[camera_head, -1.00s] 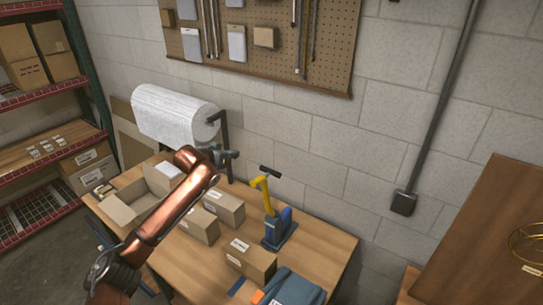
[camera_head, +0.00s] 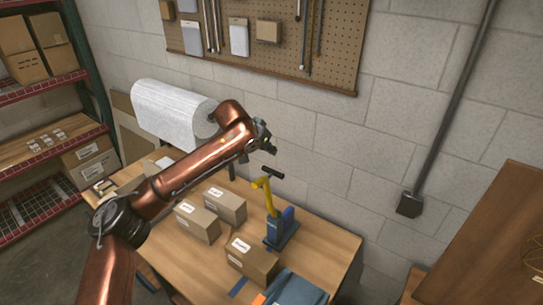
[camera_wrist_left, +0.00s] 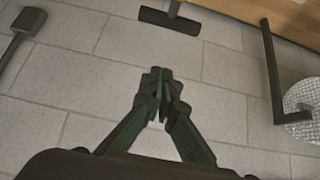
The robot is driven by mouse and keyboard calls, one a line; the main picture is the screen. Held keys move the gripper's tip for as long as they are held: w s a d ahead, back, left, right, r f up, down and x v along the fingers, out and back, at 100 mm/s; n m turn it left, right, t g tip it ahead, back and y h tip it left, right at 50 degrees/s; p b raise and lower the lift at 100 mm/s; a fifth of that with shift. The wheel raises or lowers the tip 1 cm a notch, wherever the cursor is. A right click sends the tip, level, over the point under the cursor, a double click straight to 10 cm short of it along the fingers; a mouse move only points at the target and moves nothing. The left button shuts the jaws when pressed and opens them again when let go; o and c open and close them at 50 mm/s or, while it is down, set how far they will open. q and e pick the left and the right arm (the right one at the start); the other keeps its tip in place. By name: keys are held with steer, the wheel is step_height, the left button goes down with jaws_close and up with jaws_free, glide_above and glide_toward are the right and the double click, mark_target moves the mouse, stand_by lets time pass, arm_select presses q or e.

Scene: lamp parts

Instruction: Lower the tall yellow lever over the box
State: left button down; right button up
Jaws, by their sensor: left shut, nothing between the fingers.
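The yellow lever (camera_head: 267,197) stands raised on a blue press (camera_head: 281,226) on the table, with a black crossbar handle (camera_head: 272,173) at its top. A brown box (camera_head: 252,260) with a white label sits just in front of the press. My left gripper (camera_head: 270,149) is above the lever handle and apart from it. In the left wrist view the left gripper (camera_wrist_left: 160,80) is shut and empty, and a black T-shaped bar (camera_wrist_left: 170,18), which looks like the handle, lies beyond its tips. My right gripper is not in view.
Two more boxes (camera_head: 225,204) stand left of the press on the wooden table (camera_head: 325,246). A white paper roll (camera_head: 172,114) is behind my left arm. A blue item (camera_head: 292,289) lies at the table's front. The block wall with a pegboard (camera_head: 335,45) is close behind.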

arm_select(q)
steer(key=f+p, duration=0.1)
steer(key=f, duration=0.1)
steer(key=w+f+p, duration=0.1)
steer(key=f, duration=0.2)
steer(key=d+f+p, duration=0.1)
steer(key=f, duration=0.2)
steer(key=shift+w, duration=0.25)
stand_by(0.4)
